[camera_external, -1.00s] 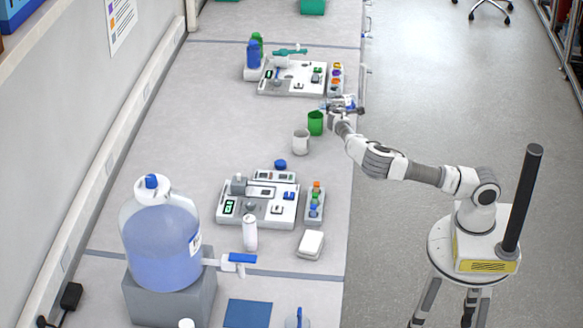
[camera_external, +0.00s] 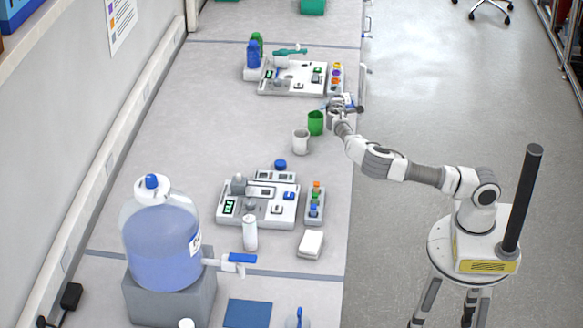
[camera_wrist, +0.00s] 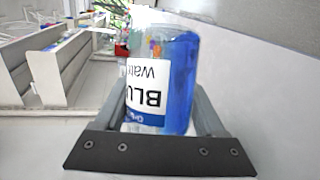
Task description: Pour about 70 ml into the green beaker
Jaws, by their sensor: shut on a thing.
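The green beaker (camera_external: 315,122) stands upright on the bench, near its right edge in the external view. My gripper (camera_external: 343,104) is above the bench edge, just right of and beyond the beaker. In the wrist view my gripper (camera_wrist: 160,108) is shut on a clear bottle of blue liquid (camera_wrist: 180,85), with a finger on each side. Its white label reads "BLU" and "Wate", upside down in that view. The bottle's mouth and any stream are not clear. The liquid level in the beaker cannot be made out.
A white cup (camera_external: 301,141) stands close to the green beaker. A blue cap (camera_external: 280,165) lies nearer. Instrument trays stand beyond (camera_external: 291,77) and nearer (camera_external: 257,205). A large blue jug (camera_external: 162,245) is at the near left.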

